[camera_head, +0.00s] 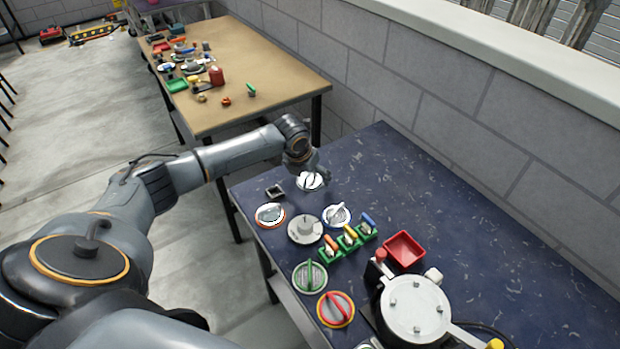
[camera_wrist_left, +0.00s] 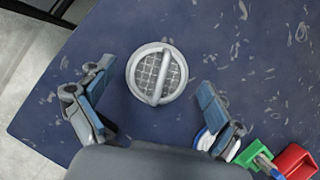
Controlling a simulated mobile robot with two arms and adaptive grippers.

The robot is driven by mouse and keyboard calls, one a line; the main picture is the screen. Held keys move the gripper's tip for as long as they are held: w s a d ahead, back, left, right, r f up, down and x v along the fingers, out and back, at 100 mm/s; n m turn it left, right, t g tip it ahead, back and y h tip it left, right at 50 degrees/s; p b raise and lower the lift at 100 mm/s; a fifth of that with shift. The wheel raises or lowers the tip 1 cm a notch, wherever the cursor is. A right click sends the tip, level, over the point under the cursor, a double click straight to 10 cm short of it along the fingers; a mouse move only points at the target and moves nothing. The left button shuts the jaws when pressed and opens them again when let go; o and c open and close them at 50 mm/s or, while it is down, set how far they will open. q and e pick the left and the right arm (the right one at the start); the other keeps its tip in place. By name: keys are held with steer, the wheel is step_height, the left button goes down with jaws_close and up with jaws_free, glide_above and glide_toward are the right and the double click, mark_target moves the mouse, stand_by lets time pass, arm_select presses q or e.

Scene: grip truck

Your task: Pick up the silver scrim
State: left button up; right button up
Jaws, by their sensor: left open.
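The silver scrim (camera_wrist_left: 157,73) is a round disc with a mesh face and a raised grey bar handle across it. It lies flat on the dark blue table, and in the head view it shows partly (camera_head: 311,182) behind my gripper. My left gripper (camera_head: 309,172) is open and empty above it. In the left wrist view its fingers stand apart on either side of the scrim, with blue table visible between. I cannot tell the exact height of the fingertips. My right gripper is not in view.
A blue-rimmed disc (camera_head: 337,215), an orange-rimmed disc (camera_head: 270,215), a small dark block (camera_head: 275,191) and a grey round stand (camera_head: 305,229) are nearby. A green rack (camera_head: 350,239), red tray (camera_head: 404,250) and machine (camera_head: 414,308) stand nearer. The table's far right is clear.

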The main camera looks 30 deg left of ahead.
arm_select(q)
steer(key=c, duration=1)
steer(key=shift+s, duration=0.15)
jaws_close()
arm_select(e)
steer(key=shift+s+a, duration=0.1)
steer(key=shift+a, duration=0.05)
arm_select(q)
steer(key=shift+f, duration=0.1)
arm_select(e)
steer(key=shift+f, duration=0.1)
